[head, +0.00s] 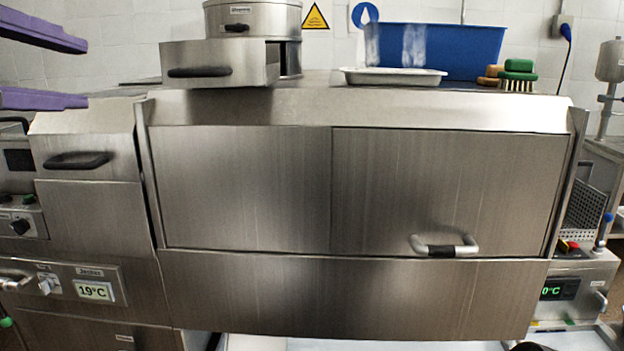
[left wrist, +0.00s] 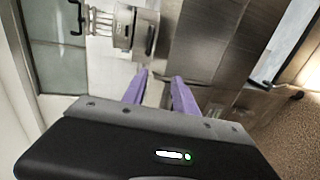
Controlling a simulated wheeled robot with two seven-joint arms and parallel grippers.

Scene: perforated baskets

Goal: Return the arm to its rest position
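My left gripper (head: 86,74) reaches in at the upper left edge of the head view. Its two purple fingers are wide apart, one above the other, with nothing between them. They appear in front of the left part of the steel machine (head: 230,290). In the left wrist view, the purple fingers of my left gripper (left wrist: 160,75) also stand apart and empty. The rest of the left arm is outside the head view. My right gripper is not in view.
On the machine's top stand a steel drawer box (head: 220,65), a round steel container (head: 253,18), a white tray (head: 394,77), a blue bin (head: 436,45) and brushes (head: 518,76). A handle (head: 444,246) juts from the front. A perforated basket (head: 583,212) is at right.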

